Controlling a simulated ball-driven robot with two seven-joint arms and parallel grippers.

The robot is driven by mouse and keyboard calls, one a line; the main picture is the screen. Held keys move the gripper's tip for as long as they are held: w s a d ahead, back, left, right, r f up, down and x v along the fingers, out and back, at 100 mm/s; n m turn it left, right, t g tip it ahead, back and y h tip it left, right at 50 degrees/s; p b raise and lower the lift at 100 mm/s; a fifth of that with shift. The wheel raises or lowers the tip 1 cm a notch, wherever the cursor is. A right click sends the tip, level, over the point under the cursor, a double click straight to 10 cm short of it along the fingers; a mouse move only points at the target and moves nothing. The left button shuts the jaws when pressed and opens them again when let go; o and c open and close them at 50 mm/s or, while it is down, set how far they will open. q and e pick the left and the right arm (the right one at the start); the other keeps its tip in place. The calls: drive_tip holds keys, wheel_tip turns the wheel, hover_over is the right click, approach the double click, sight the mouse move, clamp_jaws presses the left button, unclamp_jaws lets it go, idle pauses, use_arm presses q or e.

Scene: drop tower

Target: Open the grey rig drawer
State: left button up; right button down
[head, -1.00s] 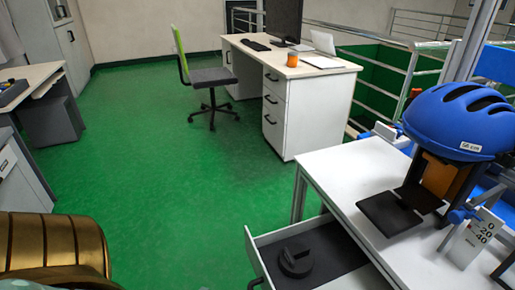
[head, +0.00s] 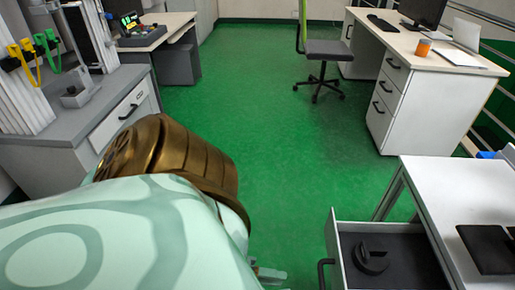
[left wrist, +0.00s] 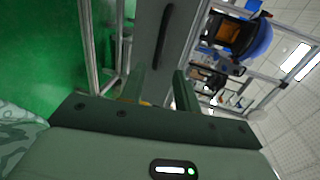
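The grey drawer (head: 345,252) under the white rig table (head: 436,190) stands pulled out, with a dark liner and a dark round part (head: 371,257) inside. Its black handle (head: 322,273) is on the front, at the left. My left gripper (head: 272,275) shows only partly at the bottom of the head view, left of the handle and apart from it. In the left wrist view, its two fingers (left wrist: 158,88) are apart with nothing between them. A grey front with a dark handle (left wrist: 163,40) lies ahead of them. My right gripper is not in view.
A blue helmet (left wrist: 262,40) on its mount shows in the left wrist view. A grey cabinet (head: 85,135) stands at the left. A white desk (head: 420,50) and a chair (head: 325,50) stand behind. Green floor (head: 270,140) between them is clear.

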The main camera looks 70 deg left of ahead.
use_arm(q)
drive_tip(key=shift+v, duration=1.55)
